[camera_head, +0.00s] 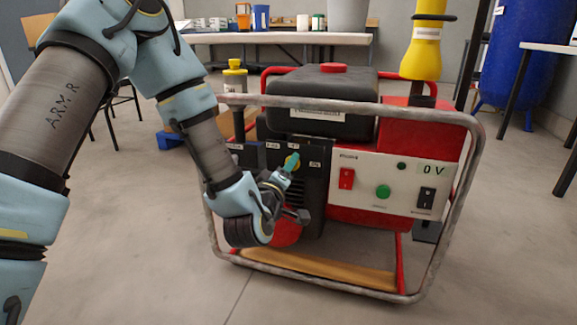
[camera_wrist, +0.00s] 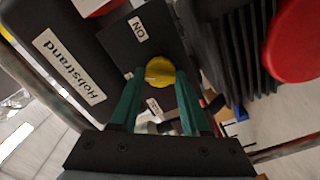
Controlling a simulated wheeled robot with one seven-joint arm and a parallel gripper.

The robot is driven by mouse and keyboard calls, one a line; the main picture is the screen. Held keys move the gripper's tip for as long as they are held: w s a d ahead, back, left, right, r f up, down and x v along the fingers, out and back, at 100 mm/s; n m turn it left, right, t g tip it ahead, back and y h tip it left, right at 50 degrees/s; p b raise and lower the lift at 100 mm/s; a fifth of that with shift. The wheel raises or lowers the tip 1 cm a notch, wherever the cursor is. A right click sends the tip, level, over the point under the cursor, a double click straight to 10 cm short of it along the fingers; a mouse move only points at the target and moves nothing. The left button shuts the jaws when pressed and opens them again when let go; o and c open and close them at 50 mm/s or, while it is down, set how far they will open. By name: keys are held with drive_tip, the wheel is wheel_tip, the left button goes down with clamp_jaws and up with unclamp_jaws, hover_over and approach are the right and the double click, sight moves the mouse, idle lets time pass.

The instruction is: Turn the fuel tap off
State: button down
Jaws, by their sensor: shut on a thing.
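The fuel tap is a small yellow knob (camera_head: 290,162) on a dark panel at the left front of the generator. In the wrist view the yellow tap (camera_wrist: 158,70) sits between my two green fingers. My gripper (camera_head: 292,166) is shut on it, with a fingertip on each side. In the wrist view my gripper (camera_wrist: 160,78) points straight at the panel. An "ON" label (camera_wrist: 138,29) lies above the tap. A second label (camera_wrist: 155,107) lies below, between the fingers, too small to read. The fingers hide part of the knob and the panel.
A grey tube frame (camera_head: 350,106) surrounds the generator. The black fuel tank (camera_head: 322,100) with a red cap (camera_head: 333,68) sits above the tap. A white control panel (camera_head: 390,183) with switches and a "0 V" display is at the right. Grey floor is clear in front.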

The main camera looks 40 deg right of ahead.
drive_tip(key=n+p, duration=0.1)
drive_tip(key=n, duration=0.5)
drive_tip(key=shift+f, duration=0.1)
drive_tip(key=shift+n, duration=0.3)
idle(0.3)
drive_tip(key=shift+c, duration=1.9)
unclamp_jaws()
drive_tip(key=shift+p, duration=0.3)
drive_tip(key=p+v, duration=0.5)
drive_tip(key=v, duration=0.5)
drive_tip(key=shift+s+a, duration=0.15)
drive_tip(key=shift+a, duration=0.2)
